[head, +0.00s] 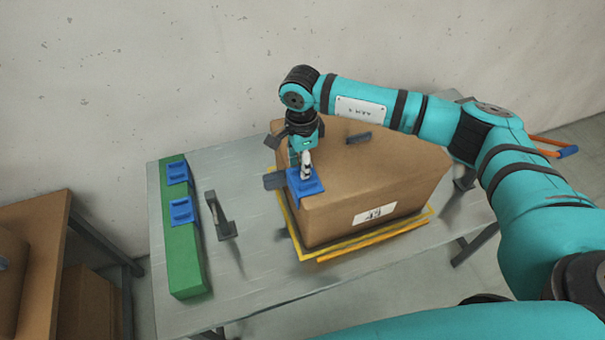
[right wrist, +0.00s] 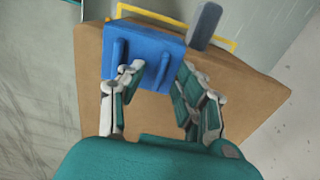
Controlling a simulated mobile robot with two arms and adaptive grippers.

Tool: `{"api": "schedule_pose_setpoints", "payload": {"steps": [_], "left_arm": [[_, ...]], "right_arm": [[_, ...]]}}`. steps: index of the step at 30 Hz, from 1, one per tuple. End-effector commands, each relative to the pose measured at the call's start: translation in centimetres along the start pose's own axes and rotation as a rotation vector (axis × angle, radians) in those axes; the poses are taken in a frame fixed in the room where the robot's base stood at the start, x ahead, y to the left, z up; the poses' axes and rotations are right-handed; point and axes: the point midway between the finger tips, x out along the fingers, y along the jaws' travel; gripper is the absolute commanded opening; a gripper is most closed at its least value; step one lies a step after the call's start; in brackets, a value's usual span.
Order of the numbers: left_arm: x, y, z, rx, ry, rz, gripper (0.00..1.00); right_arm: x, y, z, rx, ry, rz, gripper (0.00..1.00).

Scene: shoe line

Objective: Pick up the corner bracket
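A blue corner bracket (head: 306,186) sits on the near left top corner of the cardboard box (head: 375,185). In the right wrist view, the bracket (right wrist: 145,48) has raised ridges and lies just beyond my right fingers. My right gripper (head: 306,168) points down at the bracket. In the wrist view, the fingers of my right gripper (right wrist: 160,80) are apart, with one ridge between them; I see no clear grip. Two more blue brackets, an upper one (head: 178,173) and a lower one (head: 182,211), sit on a green bar (head: 187,265). My left gripper is out of view.
The box stands on a yellow-edged base (head: 375,239) on the grey table (head: 255,280). A dark grey tool-like piece (head: 220,215) lies between bar and box. A grey block (right wrist: 205,25) shows beside the bracket. A brown table (head: 42,225) stands left.

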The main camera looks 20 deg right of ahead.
Motion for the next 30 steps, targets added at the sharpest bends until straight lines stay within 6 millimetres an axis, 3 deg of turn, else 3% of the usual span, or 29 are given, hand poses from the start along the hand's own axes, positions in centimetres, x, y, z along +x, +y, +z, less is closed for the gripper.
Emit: {"api": "schedule_pose_setpoints", "payload": {"steps": [8,16,30], "left_arm": [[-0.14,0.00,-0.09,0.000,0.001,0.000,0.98],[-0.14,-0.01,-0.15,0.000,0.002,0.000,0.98],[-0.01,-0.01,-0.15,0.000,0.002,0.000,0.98]], "right_arm": [[0.57,0.01,0.06,-0.001,-0.001,-0.001,0.35],[0.53,0.01,0.06,-0.001,-0.001,0.000,0.01],[0.41,-0.02,0.05,0.000,-0.001,-0.001,0.00]]}}
